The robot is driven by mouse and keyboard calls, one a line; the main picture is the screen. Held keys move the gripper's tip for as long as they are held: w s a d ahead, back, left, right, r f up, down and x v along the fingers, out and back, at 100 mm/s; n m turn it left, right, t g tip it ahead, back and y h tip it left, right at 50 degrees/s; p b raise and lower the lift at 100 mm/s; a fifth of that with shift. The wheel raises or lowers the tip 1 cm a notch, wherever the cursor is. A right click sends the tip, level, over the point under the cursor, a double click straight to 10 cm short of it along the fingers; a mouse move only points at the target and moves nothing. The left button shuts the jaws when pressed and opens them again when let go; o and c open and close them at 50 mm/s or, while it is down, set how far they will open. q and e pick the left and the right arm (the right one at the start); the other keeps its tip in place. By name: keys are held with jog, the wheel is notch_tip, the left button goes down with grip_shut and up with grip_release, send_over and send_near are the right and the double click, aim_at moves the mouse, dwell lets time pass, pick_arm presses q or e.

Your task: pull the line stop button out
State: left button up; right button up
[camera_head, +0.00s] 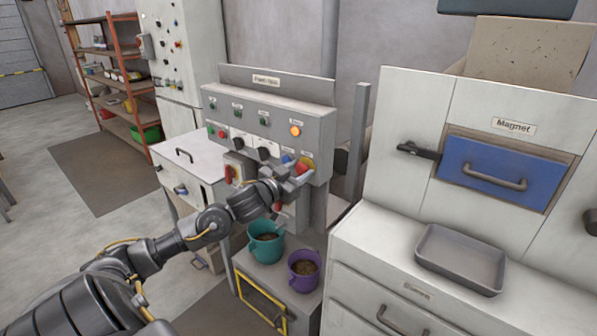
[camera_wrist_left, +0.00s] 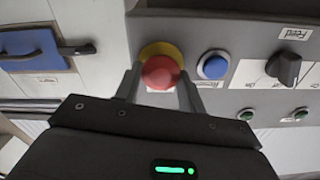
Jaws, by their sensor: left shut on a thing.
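The line stop button (camera_wrist_left: 161,73) is a red mushroom head on a yellow round plate, in the middle of the left wrist view. In the head view the red button (camera_head: 304,166) is at the lower right of the grey control panel (camera_head: 318,124), partly behind my gripper. My left gripper (camera_head: 294,176) is at the panel with its fingers on either side of the button. In the left wrist view the two fingers (camera_wrist_left: 160,88) are shut on the red head. My right gripper is in neither view.
A blue button (camera_head: 287,159) sits just left of the red one. A red switch (camera_head: 229,174) is further left. A teal bucket (camera_head: 265,249) and a purple bucket (camera_head: 304,284) stand below. A grey tray (camera_head: 460,260) lies on the right counter.

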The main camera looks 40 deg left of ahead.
pick_arm(q)
grip_shut()
jog(key=shift+s+d+p, duration=0.1)
jog(key=shift+s+p, duration=0.05)
jog(key=shift+p, duration=0.4)
jog(key=shift+s+f, duration=0.1)
jog(key=shift+s, duration=0.3)
jog(key=o, duration=0.8)
grip_release()
jog(key=o, duration=0.4)
jog(key=shift+s, duration=0.15)
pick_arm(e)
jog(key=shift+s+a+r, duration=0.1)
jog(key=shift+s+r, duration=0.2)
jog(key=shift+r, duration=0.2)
